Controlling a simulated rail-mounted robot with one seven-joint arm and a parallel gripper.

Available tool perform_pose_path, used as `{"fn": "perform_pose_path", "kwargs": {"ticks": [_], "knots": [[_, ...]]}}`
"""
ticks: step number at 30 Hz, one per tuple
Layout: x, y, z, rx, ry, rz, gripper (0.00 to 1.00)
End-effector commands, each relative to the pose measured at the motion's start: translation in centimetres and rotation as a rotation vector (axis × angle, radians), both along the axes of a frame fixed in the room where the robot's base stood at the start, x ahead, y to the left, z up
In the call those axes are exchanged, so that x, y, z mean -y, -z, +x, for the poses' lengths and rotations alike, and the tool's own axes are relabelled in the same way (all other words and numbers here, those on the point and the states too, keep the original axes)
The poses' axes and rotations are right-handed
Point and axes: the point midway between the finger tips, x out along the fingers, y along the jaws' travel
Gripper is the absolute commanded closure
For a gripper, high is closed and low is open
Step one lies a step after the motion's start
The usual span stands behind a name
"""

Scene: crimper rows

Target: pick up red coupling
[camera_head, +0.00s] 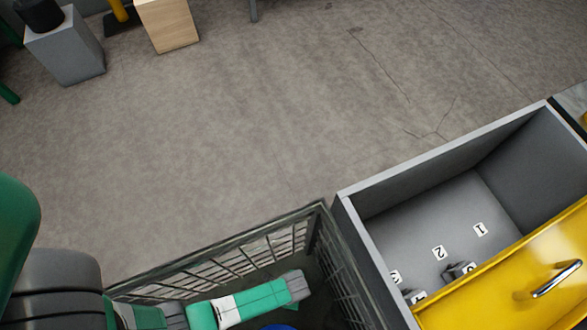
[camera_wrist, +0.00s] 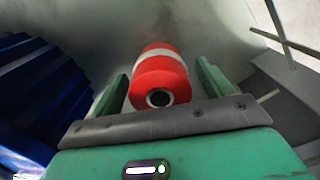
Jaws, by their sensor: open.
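The red coupling (camera_wrist: 160,70), a red cylinder with a white band and a round hole in its near end, shows in the middle of the wrist view. My gripper (camera_wrist: 161,82) is open, with one green finger on each side of the coupling. I cannot tell whether either finger touches it. In the head view my green and white arm reaches down into the wire-mesh crate (camera_head: 215,258). The coupling and my fingertips are hidden there.
A blue ribbed object (camera_wrist: 40,95) lies left of my gripper. A blue piece (camera_head: 280,327) shows at the crate's bottom edge in the head view. A grey open drawer (camera_head: 450,205) with numbered labels and a yellow front (camera_head: 520,265) stands right of the crate.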

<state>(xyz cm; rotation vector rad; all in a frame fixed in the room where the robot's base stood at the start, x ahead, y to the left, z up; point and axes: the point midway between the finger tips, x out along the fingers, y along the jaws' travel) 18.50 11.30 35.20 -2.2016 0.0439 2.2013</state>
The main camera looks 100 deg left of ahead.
Motion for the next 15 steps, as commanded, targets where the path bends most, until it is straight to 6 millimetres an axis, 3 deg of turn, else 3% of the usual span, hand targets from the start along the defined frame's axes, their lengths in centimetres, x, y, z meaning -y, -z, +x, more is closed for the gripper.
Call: {"fn": "perform_pose_path", "kwargs": {"ticks": [3,11,15], "knots": [[-0.01,-0.23,0.02,0.000,0.000,0.000,0.23],[-0.01,-0.25,0.01,0.000,0.000,0.000,0.74],[-0.02,-0.27,0.04,0.000,0.000,0.000,0.77]]}}
